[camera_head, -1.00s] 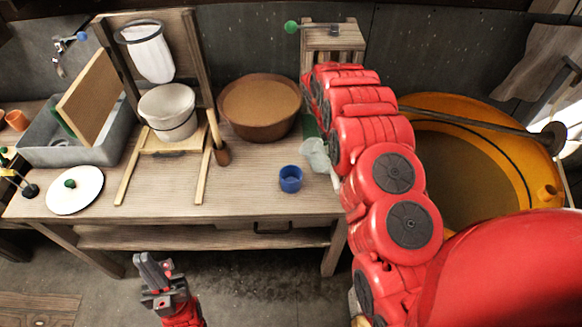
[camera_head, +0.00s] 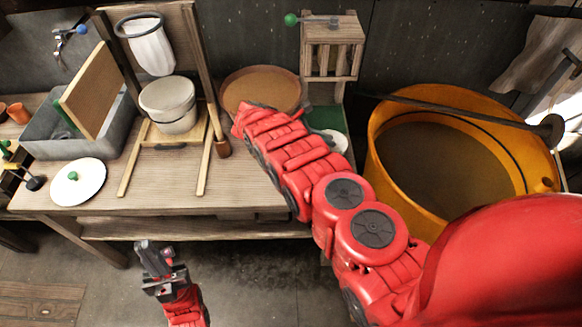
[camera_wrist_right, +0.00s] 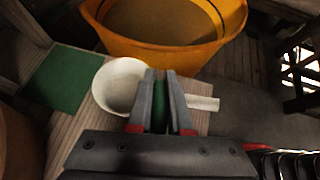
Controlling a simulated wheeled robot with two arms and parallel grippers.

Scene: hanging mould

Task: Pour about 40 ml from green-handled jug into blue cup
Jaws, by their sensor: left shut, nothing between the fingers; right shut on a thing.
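My right gripper (camera_wrist_right: 160,108) is shut on the green handle (camera_wrist_right: 160,88) of the jug, in the right wrist view. I cannot make out the jug's body with certainty; in the head view my right arm covers that area. A white round vessel (camera_wrist_right: 112,88) shows just left of the fingertips in the wrist view; I cannot tell whether it stands apart from them. The blue cup is hidden behind my right arm in the head view. My left gripper (camera_head: 161,270) is shut and empty, low in front of the workbench.
A green mat (camera_head: 325,118) lies near the right end. A large yellow tub (camera_head: 376,160) stands to the right. The bench's front middle is bare.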

